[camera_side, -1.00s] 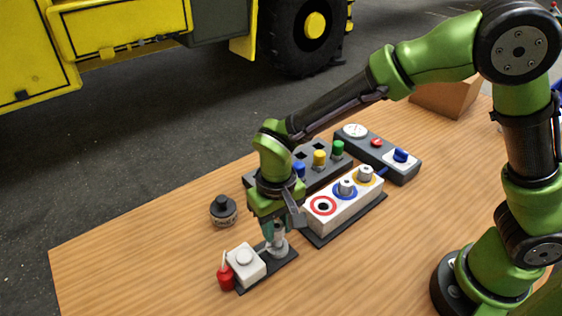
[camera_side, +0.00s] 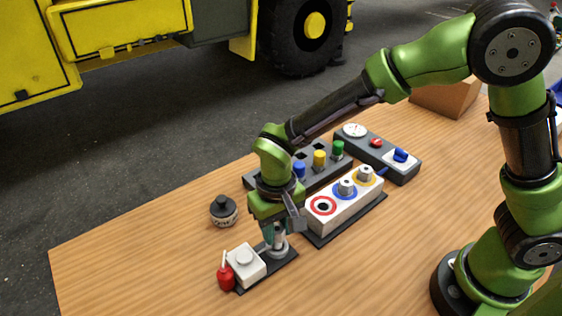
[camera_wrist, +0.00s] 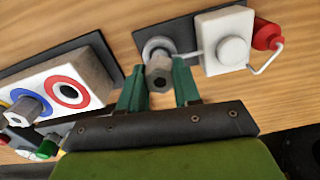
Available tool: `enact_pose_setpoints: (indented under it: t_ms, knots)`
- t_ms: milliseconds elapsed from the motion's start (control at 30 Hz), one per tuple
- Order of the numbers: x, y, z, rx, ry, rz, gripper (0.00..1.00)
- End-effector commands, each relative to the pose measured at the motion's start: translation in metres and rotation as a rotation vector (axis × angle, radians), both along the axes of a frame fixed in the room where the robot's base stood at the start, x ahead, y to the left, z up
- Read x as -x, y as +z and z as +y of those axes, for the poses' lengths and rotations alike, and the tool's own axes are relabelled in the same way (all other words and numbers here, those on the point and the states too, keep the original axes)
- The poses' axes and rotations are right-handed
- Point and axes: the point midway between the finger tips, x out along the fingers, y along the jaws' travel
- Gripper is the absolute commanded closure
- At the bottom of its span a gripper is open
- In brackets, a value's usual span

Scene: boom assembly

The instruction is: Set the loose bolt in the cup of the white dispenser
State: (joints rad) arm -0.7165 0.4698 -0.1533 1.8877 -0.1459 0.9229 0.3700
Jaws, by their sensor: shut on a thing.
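The white dispenser (camera_side: 245,264) stands on a dark base plate near the table's front left, with a red bottle (camera_side: 226,278) at its side. Its grey cup (camera_side: 285,250) is on the same plate, right beside the white block. In the wrist view the dispenser (camera_wrist: 225,42) is at upper right and the cup (camera_wrist: 153,44) is a grey ring at top centre. My gripper (camera_wrist: 158,84) is shut on the loose grey bolt (camera_wrist: 158,72), its hex head facing the camera. The bolt is over or in the cup; its lower end is hidden, so I cannot tell how deep.
A white block (camera_side: 343,206) with red, blue and yellow rings stands close right of my gripper; bolts stand in blue and yellow. Behind are a grey rack (camera_side: 320,178) with coloured pegs and a grey panel (camera_side: 380,150). A dark round jar (camera_side: 223,211) stands left.

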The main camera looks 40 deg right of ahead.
Motion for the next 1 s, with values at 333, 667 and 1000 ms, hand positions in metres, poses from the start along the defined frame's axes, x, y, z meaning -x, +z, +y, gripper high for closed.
enact_pose_setpoints:
  t_ms: [333,667,1000]
  knots:
    - [-0.0002,-0.0025,0.0001,0.0,0.0,-0.001,0.97]
    - [-0.0001,-0.0077,0.0003,-0.001,0.0,-0.001,0.64]
    - [-0.0001,-0.0078,0.0002,-0.001,0.001,-0.001,0.38]
